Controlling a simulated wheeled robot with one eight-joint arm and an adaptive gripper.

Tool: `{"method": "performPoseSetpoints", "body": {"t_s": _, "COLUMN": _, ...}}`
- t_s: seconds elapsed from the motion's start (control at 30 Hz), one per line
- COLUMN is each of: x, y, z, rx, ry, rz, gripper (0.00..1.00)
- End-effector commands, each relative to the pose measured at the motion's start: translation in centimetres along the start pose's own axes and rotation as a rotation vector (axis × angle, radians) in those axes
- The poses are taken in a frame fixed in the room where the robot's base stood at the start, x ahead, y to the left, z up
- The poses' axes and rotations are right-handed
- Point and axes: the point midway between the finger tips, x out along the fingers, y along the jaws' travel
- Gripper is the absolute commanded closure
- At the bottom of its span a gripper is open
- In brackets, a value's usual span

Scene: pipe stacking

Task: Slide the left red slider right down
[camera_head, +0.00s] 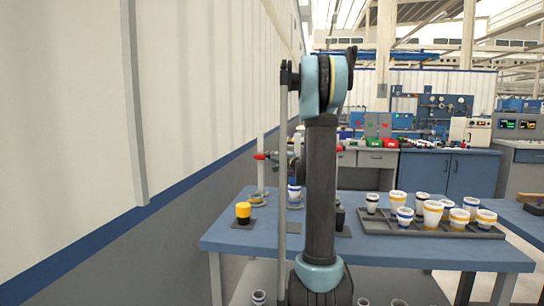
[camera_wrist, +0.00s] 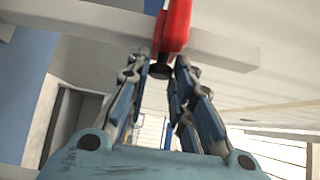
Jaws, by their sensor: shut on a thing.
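The red slider (camera_head: 259,156) shows in the head view as a small red piece beside a pale upright post (camera_head: 262,180), left of my arm. In the wrist view, the red slider (camera_wrist: 173,28) is at the top centre, with a black end between my fingertips. My gripper (camera_wrist: 165,68) is closed around that end. A pale bar (camera_wrist: 95,30) crosses behind the red piece. In the head view, my gripper (camera_head: 283,160) is small and partly covered by the grey upright and my arm, at about the slider's height, well above the table.
A blue table (camera_head: 370,250) stands below. A yellow and black piece (camera_head: 243,212) sits on a small dark base at its left. A dark tray (camera_head: 375,222) with several white cups is at the right. A wall (camera_head: 70,150) runs close along the left.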

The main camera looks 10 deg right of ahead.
Motion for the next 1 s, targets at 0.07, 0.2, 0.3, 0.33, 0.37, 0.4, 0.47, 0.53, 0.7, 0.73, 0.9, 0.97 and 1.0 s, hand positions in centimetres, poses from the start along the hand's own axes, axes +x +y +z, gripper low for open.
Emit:
{"method": "performPoseSetpoints", "body": {"t_s": 0.07, "x": 0.0, "y": 0.4, "z": 0.0, "rx": -0.001, "ry": 0.001, "rz": 0.001, "gripper": 1.00}}
{"method": "performPoseSetpoints", "body": {"t_s": 0.2, "x": -0.1, "y": 0.4, "z": 0.0, "rx": -0.001, "ry": 0.001, "rz": 0.001, "gripper": 1.00}}
{"method": "performPoseSetpoints", "body": {"t_s": 0.3, "x": -0.1, "y": 0.3, "z": 0.0, "rx": -0.001, "ry": 0.001, "rz": 0.001, "gripper": 0.76}}
{"method": "performPoseSetpoints", "body": {"t_s": 0.33, "x": -0.1, "y": 0.3, "z": 0.0, "rx": -0.001, "ry": 0.001, "rz": 0.001, "gripper": 0.69}}
{"method": "performPoseSetpoints", "body": {"t_s": 0.37, "x": -0.1, "y": 0.3, "z": 0.0, "rx": -0.001, "ry": 0.001, "rz": 0.001, "gripper": 0.63}}
{"method": "performPoseSetpoints", "body": {"t_s": 0.4, "x": -0.1, "y": 0.3, "z": 0.0, "rx": -0.001, "ry": 0.001, "rz": 0.001, "gripper": 0.58}}
{"method": "performPoseSetpoints", "body": {"t_s": 0.47, "x": -0.1, "y": 0.3, "z": 0.0, "rx": -0.001, "ry": 0.001, "rz": 0.001, "gripper": 0.58}}
{"method": "performPoseSetpoints", "body": {"t_s": 0.53, "x": -0.1, "y": 0.3, "z": 0.0, "rx": -0.001, "ry": 0.001, "rz": 0.000, "gripper": 0.58}}
{"method": "performPoseSetpoints", "body": {"t_s": 0.7, "x": -0.1, "y": 0.3, "z": 0.0, "rx": -0.001, "ry": 0.001, "rz": 0.000, "gripper": 0.58}}
{"method": "performPoseSetpoints", "body": {"t_s": 0.73, "x": -0.1, "y": 0.3, "z": 0.0, "rx": 0.000, "ry": 0.001, "rz": 0.000, "gripper": 0.58}}
{"method": "performPoseSetpoints", "body": {"t_s": 0.9, "x": -1.4, "y": 0.3, "z": 0.0, "rx": 0.000, "ry": 0.002, "rz": 0.000, "gripper": 0.58}}
{"method": "performPoseSetpoints", "body": {"t_s": 0.97, "x": -2.3, "y": 0.3, "z": -0.1, "rx": 0.000, "ry": 0.003, "rz": 0.000, "gripper": 0.58}}
{"method": "performPoseSetpoints", "body": {"t_s": 1.0, "x": -3.0, "y": 0.3, "z": -0.1, "rx": -0.001, "ry": 0.004, "rz": 0.000, "gripper": 0.58}}
